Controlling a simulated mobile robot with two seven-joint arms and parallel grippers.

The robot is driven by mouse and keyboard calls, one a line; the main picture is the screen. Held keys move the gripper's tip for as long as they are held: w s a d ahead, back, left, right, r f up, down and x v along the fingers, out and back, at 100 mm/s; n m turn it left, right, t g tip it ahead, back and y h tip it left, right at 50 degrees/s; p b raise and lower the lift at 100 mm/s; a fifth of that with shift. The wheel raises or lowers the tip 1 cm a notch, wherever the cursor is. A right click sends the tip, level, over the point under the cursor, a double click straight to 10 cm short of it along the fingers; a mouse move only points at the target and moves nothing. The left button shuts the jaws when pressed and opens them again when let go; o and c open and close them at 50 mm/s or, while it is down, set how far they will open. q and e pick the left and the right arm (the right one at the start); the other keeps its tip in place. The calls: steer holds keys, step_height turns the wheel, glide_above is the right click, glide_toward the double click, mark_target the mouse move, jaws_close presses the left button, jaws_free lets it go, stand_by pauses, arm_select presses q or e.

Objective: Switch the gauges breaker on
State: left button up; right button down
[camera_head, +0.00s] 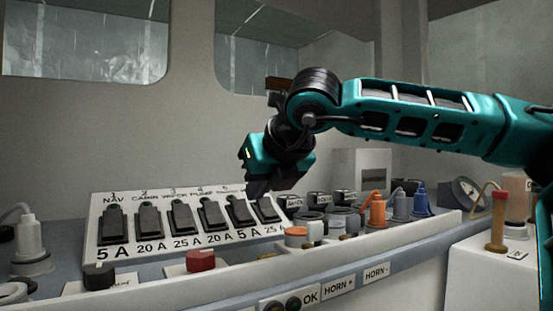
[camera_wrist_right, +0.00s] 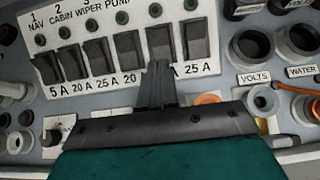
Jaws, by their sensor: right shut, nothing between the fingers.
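The white breaker panel (camera_head: 175,250) carries a row of black rocker breakers numbered from the left; NAV, CABIN, WIPER and PUMP are readable. The labels of the two rightmost are not readable, so I cannot tell which breaker is marked gauges. My right gripper (camera_head: 262,186) is shut and empty, pointing down over the right end of the panel. In the right wrist view its fingertips (camera_wrist_right: 160,72) overlap the lower part of the fifth breaker (camera_wrist_right: 161,42); contact cannot be told. The sixth breaker (camera_wrist_right: 196,42) is just right of them. My left gripper is not in view.
Right of the panel stand round sockets (camera_wrist_right: 250,46) and orange and blue plugs (camera_head: 377,210). A red button (camera_head: 200,260) and a black knob (camera_head: 98,275) sit in front of the panel. A raised ledge (camera_head: 330,250) runs along the console front.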

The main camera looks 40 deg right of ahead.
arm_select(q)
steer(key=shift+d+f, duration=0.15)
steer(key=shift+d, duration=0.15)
arm_select(e)
steer(key=v, duration=0.8)
steer(key=shift+s+f, duration=0.25)
steer(key=shift+d, duration=0.15)
